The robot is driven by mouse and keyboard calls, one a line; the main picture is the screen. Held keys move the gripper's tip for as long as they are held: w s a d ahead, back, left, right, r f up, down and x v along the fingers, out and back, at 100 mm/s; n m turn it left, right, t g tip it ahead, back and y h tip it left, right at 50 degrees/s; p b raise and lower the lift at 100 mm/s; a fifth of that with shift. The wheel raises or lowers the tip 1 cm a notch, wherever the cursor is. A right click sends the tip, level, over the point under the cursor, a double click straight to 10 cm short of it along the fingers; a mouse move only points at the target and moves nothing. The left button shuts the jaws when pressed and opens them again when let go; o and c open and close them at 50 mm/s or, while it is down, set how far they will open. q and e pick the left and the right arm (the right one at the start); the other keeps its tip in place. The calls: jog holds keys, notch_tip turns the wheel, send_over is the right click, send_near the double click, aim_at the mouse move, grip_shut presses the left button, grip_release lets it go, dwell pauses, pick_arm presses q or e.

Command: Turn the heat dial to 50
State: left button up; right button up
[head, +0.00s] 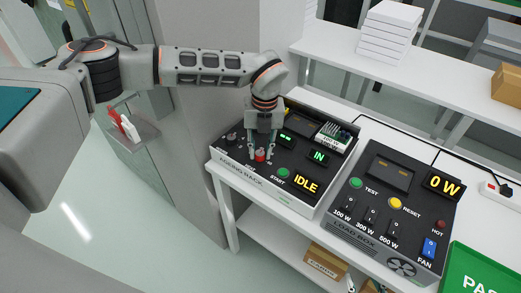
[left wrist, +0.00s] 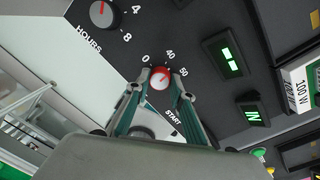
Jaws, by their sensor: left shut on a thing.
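The heat dial, a small red knob (head: 260,156) with a pale top, sits on the black panel of the ageing rack (head: 228,165). In the left wrist view the dial (left wrist: 160,78) has the marks 0, 40 and 50 printed around its far side. Where its pointer stands is too small to tell for sure. My left gripper (head: 261,151) reaches down onto the panel, with its two fingers on either side of the dial, shut on it. The fingers (left wrist: 158,82) also show in the left wrist view. My right gripper is not in view.
The hours dial (left wrist: 104,14) is beside the heat dial. A green start button (head: 283,173), an IDLE display (head: 306,185) and an IN display (head: 319,156) are close by. The load box (head: 385,205) stands to the right. A pillar (head: 200,170) rises left of the rack.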

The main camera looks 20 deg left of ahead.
aim_at(262, 154)
pick_arm(q)
jog(key=m, duration=0.6)
jog(key=shift+r+m, duration=0.1)
jog(key=shift+m, duration=0.2)
dwell(0.5)
jog(key=o, duration=1.1)
notch_tip(262, 154, up, 12)
jog(key=shift+d, duration=0.3)
jog(key=shift+s, duration=0.1)
